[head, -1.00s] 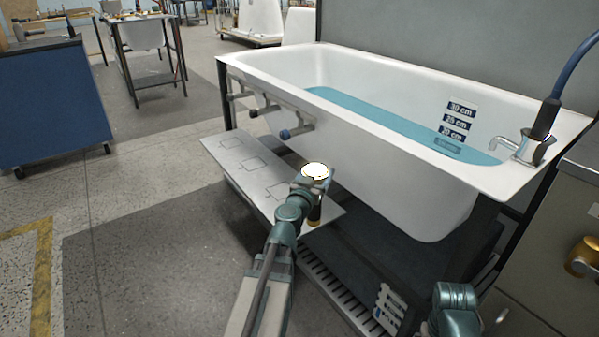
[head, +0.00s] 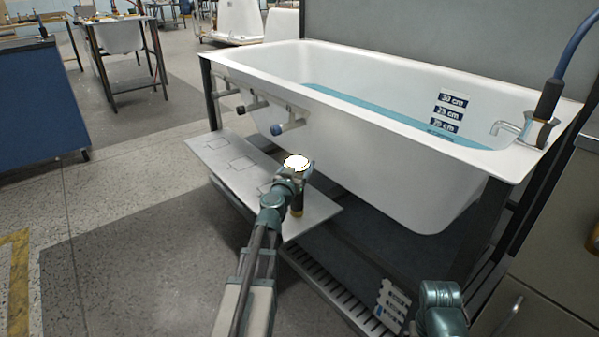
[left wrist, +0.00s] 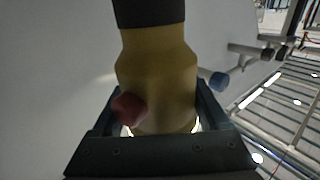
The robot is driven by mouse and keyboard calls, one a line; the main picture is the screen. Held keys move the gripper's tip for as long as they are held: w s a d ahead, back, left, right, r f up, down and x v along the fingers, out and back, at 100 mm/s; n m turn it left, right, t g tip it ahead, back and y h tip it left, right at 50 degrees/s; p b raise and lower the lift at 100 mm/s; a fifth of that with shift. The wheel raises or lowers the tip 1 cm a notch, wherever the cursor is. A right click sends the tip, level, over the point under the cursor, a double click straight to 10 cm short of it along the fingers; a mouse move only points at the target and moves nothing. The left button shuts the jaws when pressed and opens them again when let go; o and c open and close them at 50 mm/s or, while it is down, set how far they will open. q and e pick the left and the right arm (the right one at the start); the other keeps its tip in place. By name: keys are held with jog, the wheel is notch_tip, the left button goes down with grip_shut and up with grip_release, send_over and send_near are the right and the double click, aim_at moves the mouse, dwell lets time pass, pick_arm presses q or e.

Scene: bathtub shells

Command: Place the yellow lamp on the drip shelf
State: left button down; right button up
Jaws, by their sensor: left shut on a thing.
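The yellow lamp (left wrist: 158,75) fills the middle of the left wrist view, with a dark end and a red button. In the head view its lit, glowing end (head: 297,161) shows above my left gripper (head: 293,176), and a dark and gold part hangs below. My left gripper is shut on the lamp; its jaws (left wrist: 160,120) lie on either side of the body. The drip shelf (head: 222,160), a pale panel with outlined rectangles, lies in front of the tub, below the lamp. The lamp appears over its right part; the gap is hard to judge.
The white bathtub (head: 400,170) holds blue water and stands just behind the shelf. Valve handles (head: 278,129) stick out from its front above the shelf. A slatted grate (head: 325,290) lies lower down. The shelf's left part is bare.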

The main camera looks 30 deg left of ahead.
pick_arm(q)
jog(key=shift+f, duration=0.15)
grip_release()
pick_arm(e)
jog(key=shift+f, duration=0.1)
pick_arm(q)
jog(key=shift+r, duration=0.2)
